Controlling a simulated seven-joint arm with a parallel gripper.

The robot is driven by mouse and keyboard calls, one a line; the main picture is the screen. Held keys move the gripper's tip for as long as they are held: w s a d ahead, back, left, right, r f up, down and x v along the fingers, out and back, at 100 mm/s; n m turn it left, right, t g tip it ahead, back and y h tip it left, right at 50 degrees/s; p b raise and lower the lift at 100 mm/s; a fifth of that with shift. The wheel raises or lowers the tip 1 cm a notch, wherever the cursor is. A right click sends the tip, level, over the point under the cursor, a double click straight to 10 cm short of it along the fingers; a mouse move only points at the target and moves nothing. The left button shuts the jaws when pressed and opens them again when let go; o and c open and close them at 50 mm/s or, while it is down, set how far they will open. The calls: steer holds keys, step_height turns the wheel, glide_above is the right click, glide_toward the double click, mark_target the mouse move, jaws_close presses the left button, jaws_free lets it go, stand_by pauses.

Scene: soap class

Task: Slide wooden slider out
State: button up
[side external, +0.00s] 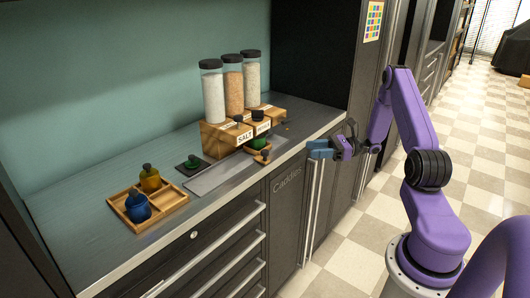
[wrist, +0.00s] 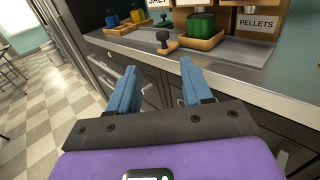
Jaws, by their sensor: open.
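A wooden slider (side external: 258,150) juts from the front of the wooden dispenser base (side external: 219,138), with a green jar on it and a small black knob at its near end. In the wrist view, the slider (wrist: 202,42) shows its raised rim around the green jar (wrist: 201,25), with the black knob (wrist: 163,37) on its left. My gripper (side external: 318,150) hangs in front of the counter's front edge, to the right of the slider and apart from it. In the wrist view, its two blue fingers (wrist: 159,70) are spread with nothing between them, below the knob.
A divided wooden tray (side external: 165,211) with a yellow jar and a blue jar sits at the counter's left. A small dark green piece with a black knob (side external: 193,161) lies between. Tall filled jars (side external: 233,86) top the dispenser. Cabinet handles (side external: 313,205) stick out below my gripper.

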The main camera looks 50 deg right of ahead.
mark_target(265, 151)
steer(key=x, duration=1.7)
steer(key=shift+w+d+f, duration=0.1)
steer(key=shift+w+f, duration=0.05)
steer(key=shift+w, duration=0.05)
jaws_close()
